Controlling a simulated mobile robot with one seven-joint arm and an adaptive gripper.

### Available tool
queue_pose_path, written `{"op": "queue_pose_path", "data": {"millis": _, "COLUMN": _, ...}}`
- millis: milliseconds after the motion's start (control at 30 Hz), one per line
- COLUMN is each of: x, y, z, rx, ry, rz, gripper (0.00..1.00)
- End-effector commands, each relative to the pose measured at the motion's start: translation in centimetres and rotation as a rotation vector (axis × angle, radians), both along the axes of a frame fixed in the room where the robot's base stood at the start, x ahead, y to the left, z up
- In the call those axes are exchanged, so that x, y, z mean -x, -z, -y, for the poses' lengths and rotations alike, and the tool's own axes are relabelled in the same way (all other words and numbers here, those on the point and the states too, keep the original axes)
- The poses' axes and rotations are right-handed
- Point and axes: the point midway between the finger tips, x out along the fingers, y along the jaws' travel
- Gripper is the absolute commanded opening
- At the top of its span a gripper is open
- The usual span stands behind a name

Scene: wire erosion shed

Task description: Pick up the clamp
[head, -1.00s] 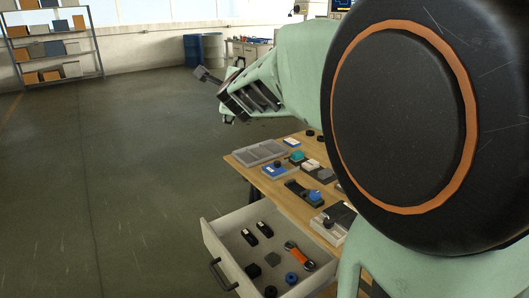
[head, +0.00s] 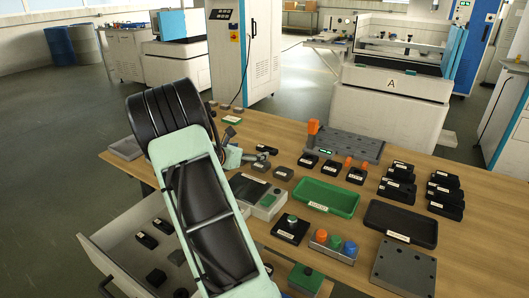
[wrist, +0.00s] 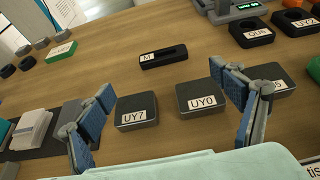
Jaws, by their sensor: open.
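I cannot tell for certain which thing is the clamp. An upright orange-topped piece (head: 313,130) stands at the left end of a grey perforated plate on the table, in the head view. My gripper (wrist: 162,88) is open and empty above the table. Its blue-padded fingers are spread wide in the wrist view. Two dark grey blocks, labelled UY7 (wrist: 136,111) and UY0 (wrist: 202,98), lie below and between them. A black slotted piece labelled M (wrist: 163,57) lies beyond. In the head view my gripper (head: 238,157) is small and partly hidden by my arm.
The wooden table (head: 430,270) carries a green tray (head: 326,197), a black tray (head: 401,223) and several black labelled holders (head: 397,190). A button box (head: 333,246) stands near the front. An open drawer (head: 115,250) juts out at the left, partly hidden by my arm.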

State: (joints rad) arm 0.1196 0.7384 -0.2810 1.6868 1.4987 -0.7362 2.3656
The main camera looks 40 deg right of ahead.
Motion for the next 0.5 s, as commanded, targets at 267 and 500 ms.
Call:
{"op": "queue_pose_path", "data": {"millis": 267, "x": -0.9, "y": 1.8, "z": 3.9, "rx": -0.002, "ry": 0.01, "rz": 0.005, "gripper": 0.85}}
{"op": "queue_pose_path", "data": {"millis": 500, "x": -1.3, "y": 2.5, "z": 5.7, "rx": -0.001, "ry": 0.008, "rz": 0.003, "gripper": 0.85}}
